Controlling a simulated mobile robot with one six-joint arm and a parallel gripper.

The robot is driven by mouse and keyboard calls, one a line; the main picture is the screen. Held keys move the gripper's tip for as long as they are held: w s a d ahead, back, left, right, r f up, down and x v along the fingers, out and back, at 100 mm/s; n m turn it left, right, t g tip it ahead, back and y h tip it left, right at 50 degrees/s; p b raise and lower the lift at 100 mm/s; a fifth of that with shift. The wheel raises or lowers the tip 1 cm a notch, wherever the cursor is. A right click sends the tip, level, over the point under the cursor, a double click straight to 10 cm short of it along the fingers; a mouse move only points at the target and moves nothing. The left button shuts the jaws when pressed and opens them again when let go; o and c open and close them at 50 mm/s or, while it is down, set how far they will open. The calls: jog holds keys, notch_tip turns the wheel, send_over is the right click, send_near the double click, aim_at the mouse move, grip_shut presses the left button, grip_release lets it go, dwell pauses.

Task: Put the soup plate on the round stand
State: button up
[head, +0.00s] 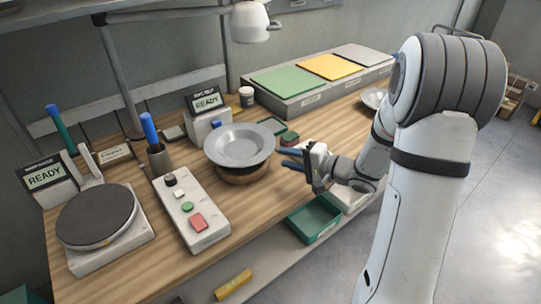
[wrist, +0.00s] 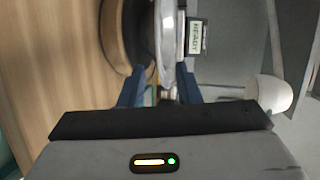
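The soup plate (head: 239,144) is a grey, wide-rimmed dish. It sits level on top of the round wooden stand (head: 242,176) in the middle of the table. In the wrist view the plate (wrist: 167,40) shows edge-on, with the stand (wrist: 117,35) to its left. My gripper (head: 288,158) is just right of the plate in the head view, its blue fingers pointing at the rim. The fingers are spread apart and empty in the wrist view (wrist: 158,84), with the plate's rim lying beyond the gap. The stand's underside is hidden.
A control box with buttons (head: 190,210) stands left of the stand, and a dark round plate device (head: 96,215) farther left. A small READY display (head: 206,101) is behind. Another dish (head: 373,98) is partly hidden by my arm. A green bin (head: 314,219) is below my gripper.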

jog(key=s+d+r+n+h, duration=0.1)
jog(key=s+d+r+h, duration=0.2)
jog(key=d+h, duration=0.4)
jog(key=s+d+r+n+h, duration=0.2)
jog(key=d+r+h, duration=0.1)
jog(key=d+h, duration=0.35)
jog(key=s+a+n+g, duration=0.2)
jog(key=s+a+g, duration=0.1)
jog(key=s, duration=0.6)
jog(key=s+a+n+g+y, duration=0.1)
jog(key=s+a, duration=0.4)
jog(key=s, duration=0.5)
jog(key=n+g, duration=0.1)
jog(key=g, duration=0.1)
jog(key=shift+s+g, duration=0.15)
jog(key=shift+g, duration=0.25)
